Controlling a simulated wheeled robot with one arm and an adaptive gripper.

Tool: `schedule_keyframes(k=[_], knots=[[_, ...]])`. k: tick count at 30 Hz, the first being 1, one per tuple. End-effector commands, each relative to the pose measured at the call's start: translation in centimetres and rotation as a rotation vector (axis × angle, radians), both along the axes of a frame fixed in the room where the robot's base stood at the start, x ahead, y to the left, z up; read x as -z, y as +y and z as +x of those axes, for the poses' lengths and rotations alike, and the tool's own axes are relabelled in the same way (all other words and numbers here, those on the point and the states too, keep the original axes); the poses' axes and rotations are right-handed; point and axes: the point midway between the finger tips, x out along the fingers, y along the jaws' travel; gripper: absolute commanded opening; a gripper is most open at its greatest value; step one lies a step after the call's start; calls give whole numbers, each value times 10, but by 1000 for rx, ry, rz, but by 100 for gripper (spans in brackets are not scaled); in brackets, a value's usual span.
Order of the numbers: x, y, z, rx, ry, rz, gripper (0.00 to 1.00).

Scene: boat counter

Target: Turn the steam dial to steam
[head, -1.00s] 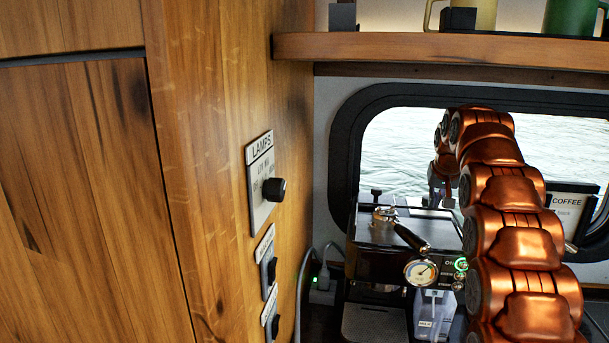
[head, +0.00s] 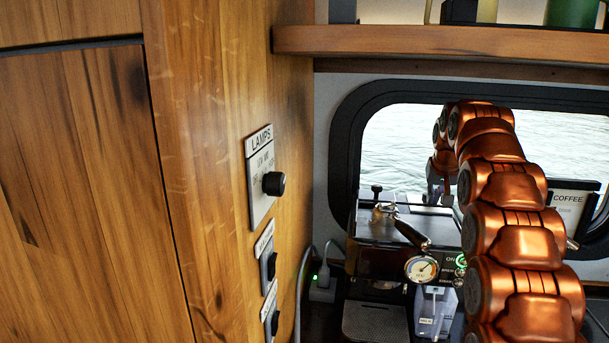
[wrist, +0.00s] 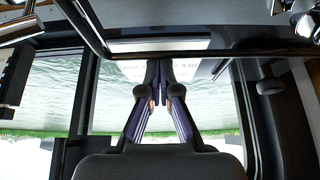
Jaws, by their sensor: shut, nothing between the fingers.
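The coffee machine (head: 375,262) stands below the window in the head view. Its front carries a round gauge (head: 421,268) and green-lit buttons (head: 461,262) marked ON, partly behind my arm. I cannot make out the steam dial; my arm covers the machine's right side. My gripper (head: 437,190) hangs above and behind the machine's top, in front of the window. In the wrist view my gripper (wrist: 160,80) is shut and empty, its fingertips together below a dark edge. Metal parts (wrist: 302,20) show at the top right there.
A portafilter with a black handle (head: 411,234) rests on the machine's top. A wooden shelf (head: 440,42) with mugs runs above. The wooden cabinet (head: 90,190) with a LAMPS knob (head: 273,184) stands left. A COFFEE sign (head: 572,205) stands right of my arm.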

Motion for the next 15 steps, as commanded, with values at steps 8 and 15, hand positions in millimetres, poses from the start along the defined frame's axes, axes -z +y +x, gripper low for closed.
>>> schedule_keyframes(k=[8, 15], knots=[[-16, 0, 0, 0, 2, 0, 0], [-41, 0, 0, 0, 0, 1, 0]])
